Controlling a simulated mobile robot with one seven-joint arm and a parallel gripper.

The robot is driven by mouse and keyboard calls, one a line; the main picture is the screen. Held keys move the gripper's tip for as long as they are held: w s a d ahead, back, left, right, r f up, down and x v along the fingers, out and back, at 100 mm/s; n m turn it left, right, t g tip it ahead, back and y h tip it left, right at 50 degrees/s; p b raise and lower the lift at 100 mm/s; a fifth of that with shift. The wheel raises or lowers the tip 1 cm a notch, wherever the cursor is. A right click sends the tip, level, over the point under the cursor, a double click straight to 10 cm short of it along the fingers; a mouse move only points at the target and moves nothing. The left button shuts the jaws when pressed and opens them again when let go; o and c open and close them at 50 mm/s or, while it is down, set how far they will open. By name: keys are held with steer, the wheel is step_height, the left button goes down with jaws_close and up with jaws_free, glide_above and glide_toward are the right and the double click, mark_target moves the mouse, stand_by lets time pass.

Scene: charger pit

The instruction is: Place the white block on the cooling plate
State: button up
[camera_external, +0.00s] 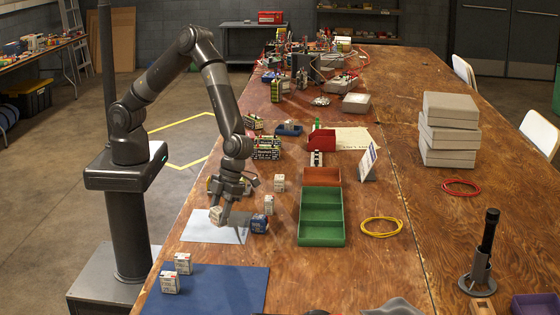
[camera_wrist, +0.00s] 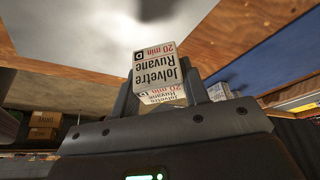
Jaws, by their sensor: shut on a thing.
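My gripper (camera_external: 218,212) points down over the near-left part of the table and is shut on a white block (camera_external: 216,216). In the wrist view the block (camera_wrist: 160,68) sits between the two fingers, with black print and a red "20 min" on its faces. A pale grey plate (camera_external: 208,233), which looks like the cooling plate, lies flat at the table's left edge, below the gripper. The plate also shows as a grey surface in the wrist view (camera_wrist: 100,25). I cannot tell whether the block touches it.
A blue block (camera_external: 259,224) stands beside the plate's right edge. White blocks (camera_external: 268,205) (camera_external: 280,183) stand behind it. Two more (camera_external: 183,263) (camera_external: 170,283) are by the blue mat (camera_external: 225,290). A green tray (camera_external: 321,240) is to the right.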

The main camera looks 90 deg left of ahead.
steer(key=shift+f, duration=1.95)
steer(key=shift+f, duration=0.15)
steer(key=o, duration=1)
steer(key=shift+c, duration=0.2)
